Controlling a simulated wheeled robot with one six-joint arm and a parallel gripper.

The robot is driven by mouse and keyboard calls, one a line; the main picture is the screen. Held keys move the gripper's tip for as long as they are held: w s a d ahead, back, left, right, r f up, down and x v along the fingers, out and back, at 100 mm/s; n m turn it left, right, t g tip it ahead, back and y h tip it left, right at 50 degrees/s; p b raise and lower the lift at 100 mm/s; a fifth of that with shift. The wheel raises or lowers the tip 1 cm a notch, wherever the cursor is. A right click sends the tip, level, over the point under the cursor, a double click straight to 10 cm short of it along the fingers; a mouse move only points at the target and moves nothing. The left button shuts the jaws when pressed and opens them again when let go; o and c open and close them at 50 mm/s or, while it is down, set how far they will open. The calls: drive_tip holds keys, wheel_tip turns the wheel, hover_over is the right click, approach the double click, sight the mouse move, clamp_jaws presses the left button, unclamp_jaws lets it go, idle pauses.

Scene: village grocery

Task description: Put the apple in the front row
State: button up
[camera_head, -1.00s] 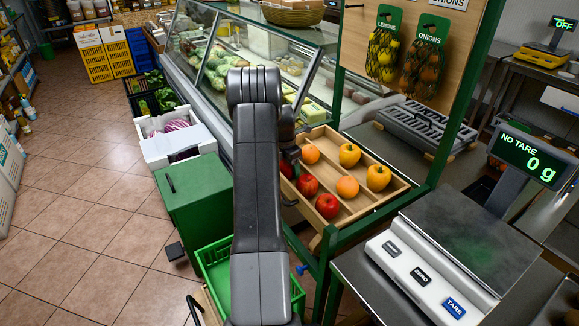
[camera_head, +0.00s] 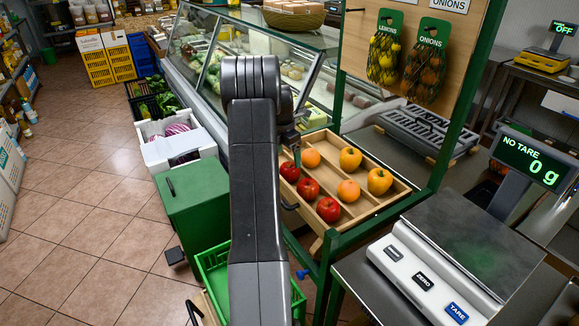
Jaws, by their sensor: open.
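A wooden tray (camera_head: 372,208) with dividers holds fruit in diagonal rows. Three red apples lie along its left edge: a rear apple (camera_head: 289,171), a middle apple (camera_head: 308,188) and a near apple (camera_head: 327,209). Beside them are two orange fruits, one at the back (camera_head: 311,158) and one nearer (camera_head: 348,190). My gripper (camera_head: 296,152) is above the tray's back left corner, close to the rear apple and rear orange fruit. It is open and small in view; my arm hides part of it. I see nothing held.
A scale (camera_head: 465,245) stands right of the tray, its display reading 0 g. A green post (camera_head: 450,130) rises at the tray's right. A green box (camera_head: 195,200) and green crate (camera_head: 210,262) stand left and below. A glass counter (camera_head: 225,60) is behind.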

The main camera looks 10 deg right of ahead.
sight(287, 166)
drive_tip(key=shift+s+a+r, duration=0.1)
drive_tip(key=shift+a+r, duration=0.05)
drive_tip(key=shift+r, duration=0.9)
drive_tip(key=shift+a+r, duration=0.1)
drive_tip(key=shift+r, duration=0.95)
drive_tip(key=shift+o, duration=1.4)
